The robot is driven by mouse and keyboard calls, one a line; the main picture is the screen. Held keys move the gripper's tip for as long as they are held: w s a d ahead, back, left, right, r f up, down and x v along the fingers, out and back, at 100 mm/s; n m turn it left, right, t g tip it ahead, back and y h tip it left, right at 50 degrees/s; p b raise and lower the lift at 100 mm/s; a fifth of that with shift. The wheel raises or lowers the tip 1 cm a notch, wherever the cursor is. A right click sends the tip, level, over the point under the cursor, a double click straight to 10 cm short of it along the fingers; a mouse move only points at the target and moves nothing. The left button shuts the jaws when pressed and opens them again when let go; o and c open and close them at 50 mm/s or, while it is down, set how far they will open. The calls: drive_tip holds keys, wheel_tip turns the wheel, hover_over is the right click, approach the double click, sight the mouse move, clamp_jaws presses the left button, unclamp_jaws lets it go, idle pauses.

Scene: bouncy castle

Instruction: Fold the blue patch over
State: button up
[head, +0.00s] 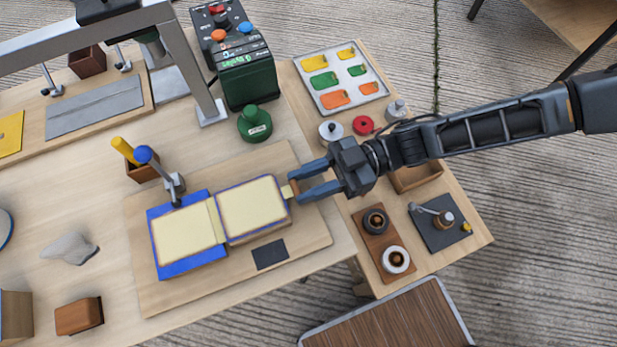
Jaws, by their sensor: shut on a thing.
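The blue patch lies on a wooden board (160,296). Its left part (187,238) shows a cream panel with blue margins. Its right part (252,207) is a cream panel with a thin blue border, and a pale strip runs between the two parts. A small cream tab (287,191) sticks out from the right edge. My gripper (297,188) reaches in from the right, with its blue fingers on either side of the tab, shut on the patch there. The fingertips hide part of the tab.
A dark square (270,254) lies below on the board. A green stamp-like object (254,124) and a dark green box (243,72) stand behind. A grey stone (70,248) lies left.

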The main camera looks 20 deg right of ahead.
clamp_jaws()
drive_tip(key=shift+r, duration=0.1)
